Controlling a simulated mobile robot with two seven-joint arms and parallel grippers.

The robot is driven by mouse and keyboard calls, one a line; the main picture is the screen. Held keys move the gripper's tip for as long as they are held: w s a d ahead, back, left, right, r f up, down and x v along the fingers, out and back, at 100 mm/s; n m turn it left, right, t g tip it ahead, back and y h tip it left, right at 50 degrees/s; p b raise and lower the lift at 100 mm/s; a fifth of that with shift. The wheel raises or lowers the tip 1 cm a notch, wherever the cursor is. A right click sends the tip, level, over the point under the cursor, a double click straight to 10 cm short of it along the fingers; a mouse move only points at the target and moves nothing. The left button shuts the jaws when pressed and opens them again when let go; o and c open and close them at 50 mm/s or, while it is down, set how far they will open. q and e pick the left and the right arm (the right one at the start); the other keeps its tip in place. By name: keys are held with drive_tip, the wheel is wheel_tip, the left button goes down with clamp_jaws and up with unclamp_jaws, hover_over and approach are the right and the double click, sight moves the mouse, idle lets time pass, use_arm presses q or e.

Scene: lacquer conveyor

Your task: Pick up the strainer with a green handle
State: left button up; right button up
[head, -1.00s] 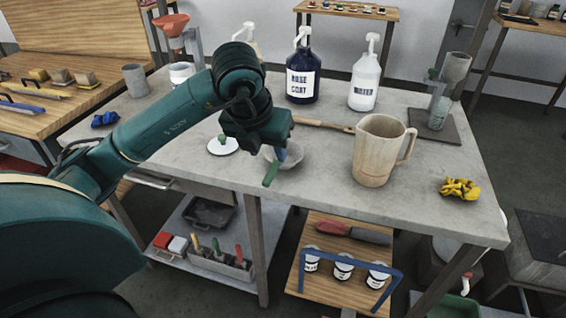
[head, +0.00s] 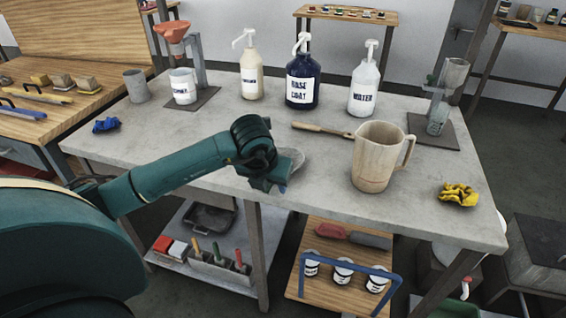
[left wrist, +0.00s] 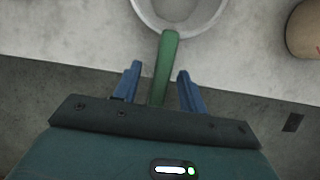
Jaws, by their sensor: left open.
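The strainer (left wrist: 178,28) has a pale round bowl and a green handle (left wrist: 168,55). In the left wrist view its bowl is at the top on the grey table, and the handle points back toward my gripper, past the table's edge. My left gripper (left wrist: 157,78) is open, with one blue finger on each side of the handle; I cannot see either finger touching it. In the head view the left gripper (head: 277,188) is at the table's front edge and hides the handle; part of the strainer's bowl (head: 293,156) shows behind it. My right gripper is not in view.
A beige pitcher (head: 372,165) stands right of the strainer, with a wooden-handled brush (head: 320,129) behind it. Pump bottles (head: 303,85) stand at the back. A yellow cloth (head: 458,194) lies at the right. A lower shelf holds a tool caddy (head: 217,268).

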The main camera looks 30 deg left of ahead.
use_arm(q)
drive_tip(key=shift+f, duration=0.1)
drive_tip(key=shift+c, duration=0.2)
clamp_jaws()
idle(0.4)
